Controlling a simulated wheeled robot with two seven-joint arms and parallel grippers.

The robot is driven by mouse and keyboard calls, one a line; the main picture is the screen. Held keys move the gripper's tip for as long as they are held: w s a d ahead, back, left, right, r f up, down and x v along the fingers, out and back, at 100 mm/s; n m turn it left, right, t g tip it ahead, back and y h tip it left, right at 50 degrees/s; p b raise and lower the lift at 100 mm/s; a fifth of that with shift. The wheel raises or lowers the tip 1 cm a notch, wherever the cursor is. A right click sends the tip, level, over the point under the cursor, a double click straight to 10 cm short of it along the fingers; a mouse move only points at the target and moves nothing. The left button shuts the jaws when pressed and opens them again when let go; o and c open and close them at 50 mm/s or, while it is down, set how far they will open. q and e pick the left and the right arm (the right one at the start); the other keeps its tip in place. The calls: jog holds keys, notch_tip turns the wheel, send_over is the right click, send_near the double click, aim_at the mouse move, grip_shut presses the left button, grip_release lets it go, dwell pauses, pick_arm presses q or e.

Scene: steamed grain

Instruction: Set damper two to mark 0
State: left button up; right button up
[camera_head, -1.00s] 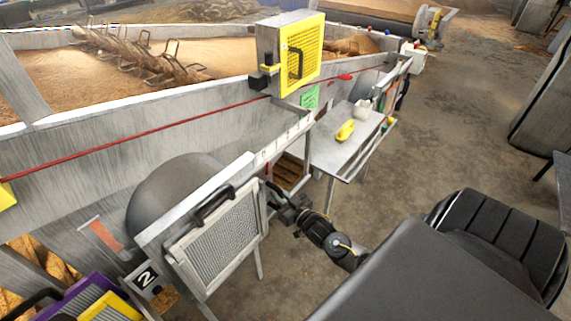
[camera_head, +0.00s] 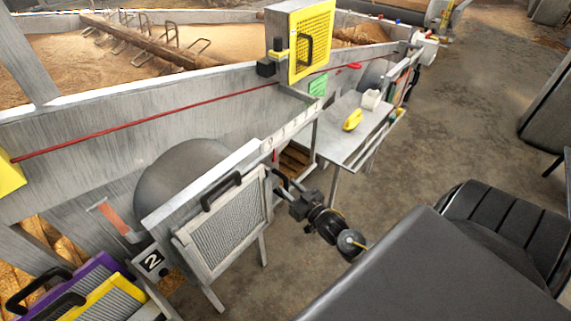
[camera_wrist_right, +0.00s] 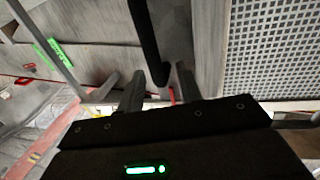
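The plate marked 2 (camera_head: 152,262) is at the lower left of the head view, below the slanted frame with the mesh panel (camera_head: 225,220). A marked scale strip (camera_head: 285,131) runs along the frame's upper rail; its marks are too small to read surely. A small red piece (camera_head: 275,156) shows below it. My right gripper (camera_head: 284,184) is at the right edge of the mesh panel. In the right wrist view its fingers (camera_wrist_right: 158,88) stand apart, with the end of a black bar (camera_wrist_right: 148,40) between them and gaps showing on both sides. My left gripper is out of view.
The grain trough with a red line (camera_head: 150,122) runs behind. A yellow mesh box (camera_head: 308,45) stands on its edge. A small metal table (camera_head: 340,140) holds a yellow item (camera_head: 353,120). Purple and yellow framed panels (camera_head: 85,285) lean at lower left. Open floor (camera_head: 460,120) lies to the right.

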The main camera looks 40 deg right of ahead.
jog(key=s, duration=0.7)
jog(key=shift+s+b, duration=0.4)
jog(key=shift+f, duration=0.1)
jog(key=s+d+f+n+g+h, duration=0.1)
jog(key=s+f+g, duration=0.5)
jog(key=f, duration=0.8)
jog(key=s+f+g+h, duration=0.1)
jog(key=s+f+g, duration=0.2)
jog(key=s+f, duration=0.9)
jog(key=s+a+f+g, duration=0.4)
jog(key=s+a+f, duration=0.2)
jog(key=s+f, duration=0.2)
jog(key=s+a+f+n+g+y, duration=0.1)
jog(key=s+a+f+g, duration=0.3)
jog(key=s+f, duration=0.5)
jog(key=shift+s+a+y, duration=0.3)
jog(key=shift+s+a, duration=0.1)
jog(key=shift+a, duration=0.5)
